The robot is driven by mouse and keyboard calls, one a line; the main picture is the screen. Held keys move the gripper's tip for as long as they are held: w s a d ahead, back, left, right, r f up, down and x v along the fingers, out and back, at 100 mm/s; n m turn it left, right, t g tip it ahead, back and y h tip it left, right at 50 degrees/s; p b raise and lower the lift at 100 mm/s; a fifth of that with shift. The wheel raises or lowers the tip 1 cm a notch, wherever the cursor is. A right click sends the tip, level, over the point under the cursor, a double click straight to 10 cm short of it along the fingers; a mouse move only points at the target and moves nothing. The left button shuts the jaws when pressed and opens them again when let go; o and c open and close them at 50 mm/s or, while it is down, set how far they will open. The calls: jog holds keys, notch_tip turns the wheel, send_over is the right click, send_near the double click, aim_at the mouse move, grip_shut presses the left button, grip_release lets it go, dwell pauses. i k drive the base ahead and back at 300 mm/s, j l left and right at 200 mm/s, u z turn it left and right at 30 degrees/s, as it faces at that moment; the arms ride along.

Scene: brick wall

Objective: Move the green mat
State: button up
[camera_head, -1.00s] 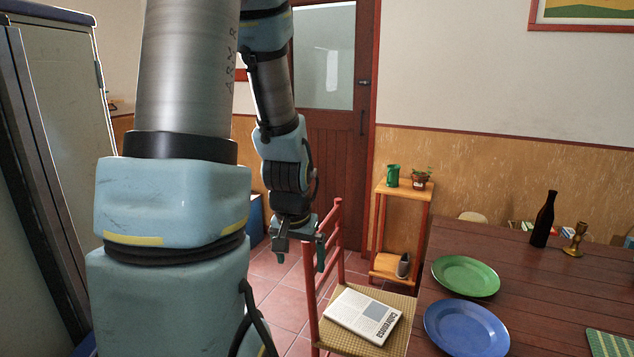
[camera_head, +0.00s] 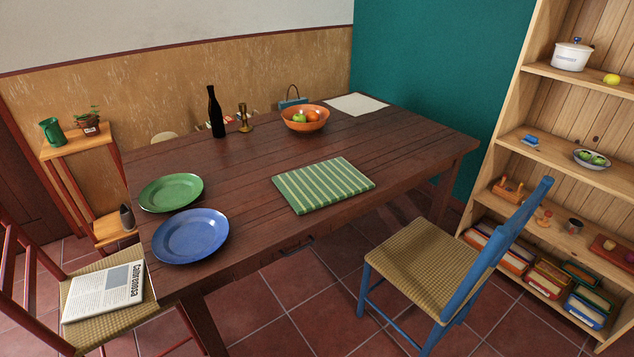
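The green mat (camera_head: 323,185) with pale stripes lies flat on the brown wooden table (camera_head: 250,165), near its front edge and about the middle of its length. Nothing rests on the mat and all of it shows. My gripper and arm are outside the current head view, so its state and its distance to the mat do not show.
A blue plate (camera_head: 191,236) and a green plate (camera_head: 172,192) lie left of the mat. A fruit bowl (camera_head: 305,119), dark bottle (camera_head: 216,112) and candlestick (camera_head: 245,120) stand behind. A blue chair (camera_head: 450,265) stands in front on the right; a red chair (camera_head: 75,275) holds a newspaper (camera_head: 104,291).

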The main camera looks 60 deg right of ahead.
aim_at(309, 188)
jog(key=l+u, duration=0.1)
jog(key=l, duration=0.3)
jog(key=k+l+u, duration=0.1)
jog(key=l, duration=0.3)
jog(key=k+l+u, duration=0.1)
jog(key=l, duration=0.3)
jog(key=k+l+u, duration=0.1)
jog(key=l, duration=0.3)
jog(key=k+l+u, duration=0.1)
jog(key=l, duration=0.3)
